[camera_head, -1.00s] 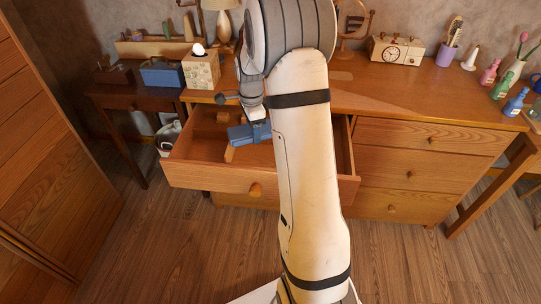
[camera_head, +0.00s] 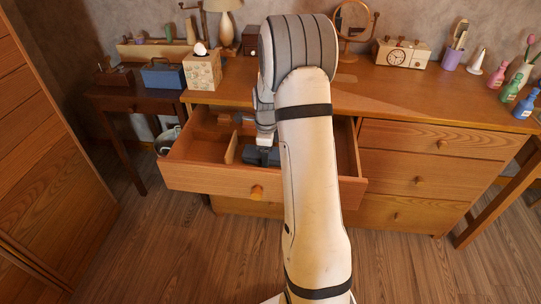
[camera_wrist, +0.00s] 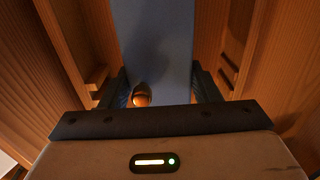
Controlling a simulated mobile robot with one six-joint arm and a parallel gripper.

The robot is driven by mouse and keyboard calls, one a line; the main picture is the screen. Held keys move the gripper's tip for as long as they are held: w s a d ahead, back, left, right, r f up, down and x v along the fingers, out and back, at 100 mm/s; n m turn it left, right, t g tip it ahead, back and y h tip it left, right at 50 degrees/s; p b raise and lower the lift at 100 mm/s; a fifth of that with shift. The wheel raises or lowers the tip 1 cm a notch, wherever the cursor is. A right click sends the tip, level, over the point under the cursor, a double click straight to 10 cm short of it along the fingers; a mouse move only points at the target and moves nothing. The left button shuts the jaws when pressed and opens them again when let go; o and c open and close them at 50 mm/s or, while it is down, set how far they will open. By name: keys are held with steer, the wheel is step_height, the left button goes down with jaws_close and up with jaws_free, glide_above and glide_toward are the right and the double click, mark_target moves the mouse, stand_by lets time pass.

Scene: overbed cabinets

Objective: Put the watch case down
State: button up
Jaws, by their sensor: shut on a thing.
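The watch case is a blue box held by my gripper (camera_head: 265,140). In the head view, a dark blue part of the case (camera_head: 258,156) shows inside the open drawer (camera_head: 215,182), right of a wooden divider (camera_head: 231,148). My arm hides much of it. In the wrist view, the blue case (camera_wrist: 162,45) fills the gap between the fingers of my gripper (camera_wrist: 164,92), with a brass-coloured clasp or knob (camera_wrist: 142,95) near the palm. The fingers are shut on its sides. I cannot tell whether the case touches the drawer floor.
Wooden walls (camera_wrist: 75,35) flank the case closely in the wrist view. On the dresser (camera_head: 430,105) stand a tissue box (camera_head: 202,71), a clock (camera_head: 400,54) and several bottles. A blue box (camera_head: 163,76) sits on the side table at left.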

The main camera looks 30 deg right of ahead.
steer(key=shift+f, duration=0.65)
steer(key=shift+f, duration=0.15)
steer(key=o, duration=1.2)
